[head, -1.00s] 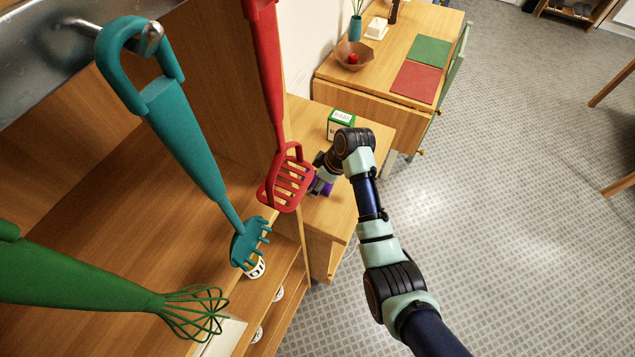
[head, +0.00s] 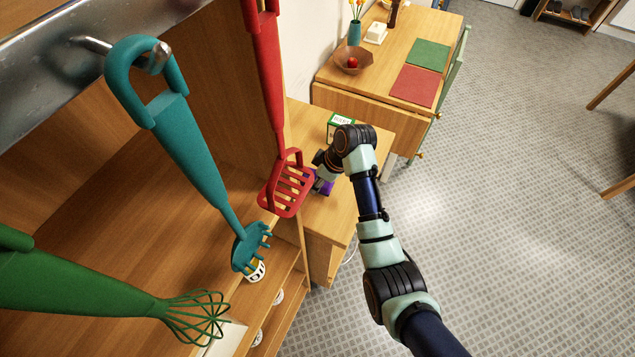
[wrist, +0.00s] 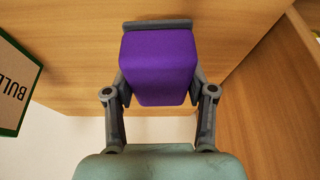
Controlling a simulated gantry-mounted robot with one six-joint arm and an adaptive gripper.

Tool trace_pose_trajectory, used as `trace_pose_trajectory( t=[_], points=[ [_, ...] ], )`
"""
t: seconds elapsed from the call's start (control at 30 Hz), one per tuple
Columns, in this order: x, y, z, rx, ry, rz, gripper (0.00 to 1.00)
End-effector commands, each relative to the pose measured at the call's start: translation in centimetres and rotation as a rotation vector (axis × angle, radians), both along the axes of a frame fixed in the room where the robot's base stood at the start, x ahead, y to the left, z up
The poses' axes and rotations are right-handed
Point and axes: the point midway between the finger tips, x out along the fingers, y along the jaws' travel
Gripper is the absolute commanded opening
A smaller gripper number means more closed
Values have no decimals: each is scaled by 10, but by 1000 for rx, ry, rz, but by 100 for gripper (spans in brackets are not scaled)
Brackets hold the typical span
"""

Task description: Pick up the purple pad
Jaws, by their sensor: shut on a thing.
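The purple pad (wrist: 160,65) is a block with rounded edges. In the wrist view it sits between the two fingers of my gripper (wrist: 160,75), which is shut on it. In the head view only a small part of the purple pad (head: 326,187) shows, beside my gripper (head: 318,180) and behind the red slotted utensil. I cannot tell whether the pad touches the wooden surface below it.
A green-and-white box (head: 341,124) stands near my wrist; it also shows in the wrist view (wrist: 14,85). Red (head: 285,185), teal (head: 185,140) and green (head: 80,285) utensils hang in front. A further table (head: 400,45) holds a bowl (head: 355,61) and mats.

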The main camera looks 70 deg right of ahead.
Motion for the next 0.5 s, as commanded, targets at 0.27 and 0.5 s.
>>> trace_pose_trajectory(
  t=[0.27, 0.5],
  points=[
    [1, -2, 99, -7, -4, 0, 23],
    [0, 0, 166, 1, 0, 0, 23]
  ],
)
